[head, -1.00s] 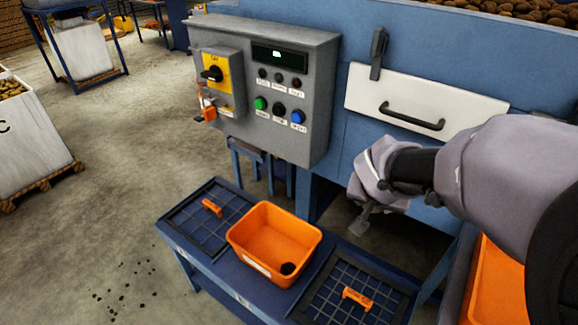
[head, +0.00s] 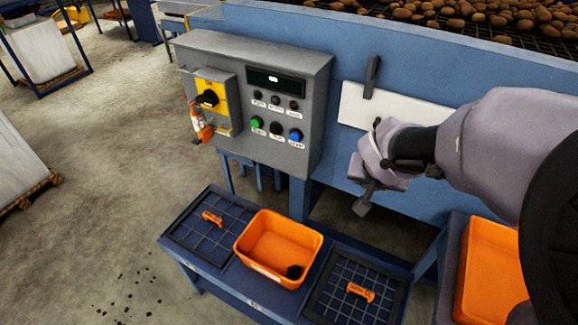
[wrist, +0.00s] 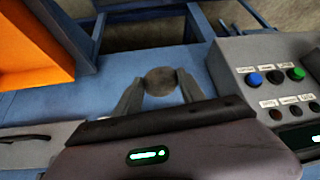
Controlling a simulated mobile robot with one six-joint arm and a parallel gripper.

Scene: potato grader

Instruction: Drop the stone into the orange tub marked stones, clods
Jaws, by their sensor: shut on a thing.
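My gripper (head: 363,198) hangs in front of the blue machine, above and to the right of the middle orange tub (head: 268,242). In the wrist view, its fingers (wrist: 159,92) are shut on a round brown-grey stone (wrist: 160,79). In the head view the stone is too small or hidden to make out. The middle tub stands on a low blue bench and has a pale label on its front, too small to read. A dark lump (head: 294,271) lies inside it, in the right corner.
Gridded dark panels with orange tags, left (head: 215,232) and right (head: 342,305), flank the tub. A larger orange container (head: 488,270) stands at right. A grey control box (head: 258,105) juts out behind the bench. Potatoes (head: 470,15) lie on top of the machine.

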